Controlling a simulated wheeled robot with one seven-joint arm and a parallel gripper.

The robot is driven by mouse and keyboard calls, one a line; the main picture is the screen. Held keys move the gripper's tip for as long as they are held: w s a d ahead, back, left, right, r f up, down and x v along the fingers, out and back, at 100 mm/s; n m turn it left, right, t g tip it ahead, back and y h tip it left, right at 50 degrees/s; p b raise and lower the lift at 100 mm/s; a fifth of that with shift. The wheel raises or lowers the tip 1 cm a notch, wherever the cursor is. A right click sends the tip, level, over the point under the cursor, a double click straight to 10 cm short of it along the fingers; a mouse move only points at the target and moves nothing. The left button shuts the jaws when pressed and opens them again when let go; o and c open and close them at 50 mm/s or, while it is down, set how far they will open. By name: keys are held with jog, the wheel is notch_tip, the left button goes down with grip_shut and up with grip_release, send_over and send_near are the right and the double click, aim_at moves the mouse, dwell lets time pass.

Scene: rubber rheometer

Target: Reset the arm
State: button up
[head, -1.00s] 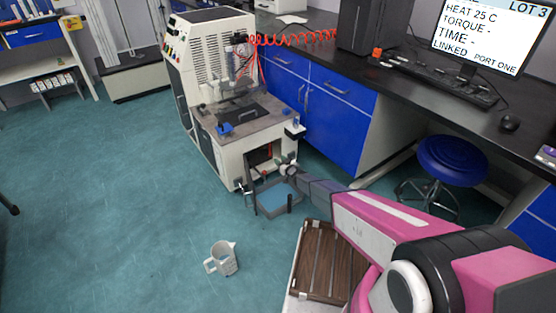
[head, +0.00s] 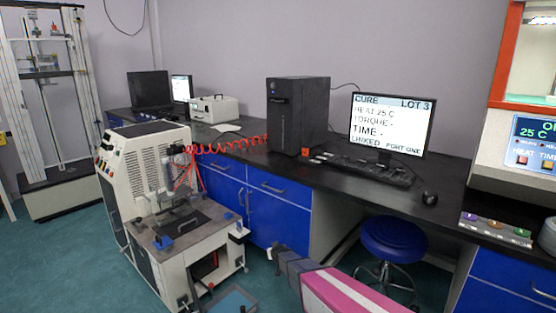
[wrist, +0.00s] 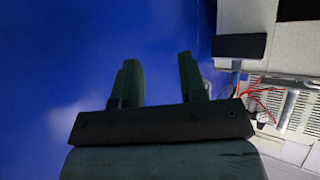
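My gripper (wrist: 158,62) shows in the wrist view with its two dark fingers apart and nothing between them. In the head view, my pink and grey arm (head: 335,290) reaches in from the bottom edge. Its gripper end (head: 272,253) is small there, just right of the rheometer machine's front and before the blue cabinets. Contact with anything cannot be made out.
The white machine (head: 150,185) stands at left, with a blue tray (head: 232,302) low at its front. Blue cabinets (head: 262,213) and a dark bench (head: 330,166) run to the right. A blue stool (head: 392,238) stands under the bench. The monitor (head: 392,125) reads CURE, LOT 3.

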jog(key=s+d+r+m+g+h, duration=0.1)
jog(key=s+d+r+g+h, duration=0.15)
jog(key=s+d+r, duration=0.4)
jog(key=s+d+r+m+g+h, duration=0.1)
jog(key=s+d+r+m+g, duration=0.15)
jog(key=s+d, duration=0.65)
jog(key=s+d+r+g, duration=0.2)
jog(key=s+r+g, duration=0.1)
jog(key=s, duration=0.6)
jog(key=s+d+r+g+y, duration=0.1)
jog(key=s+d+r+g, duration=0.2)
jog(key=s+r, duration=0.3)
jog(key=s, duration=0.3)
jog(key=shift+d, duration=0.25)
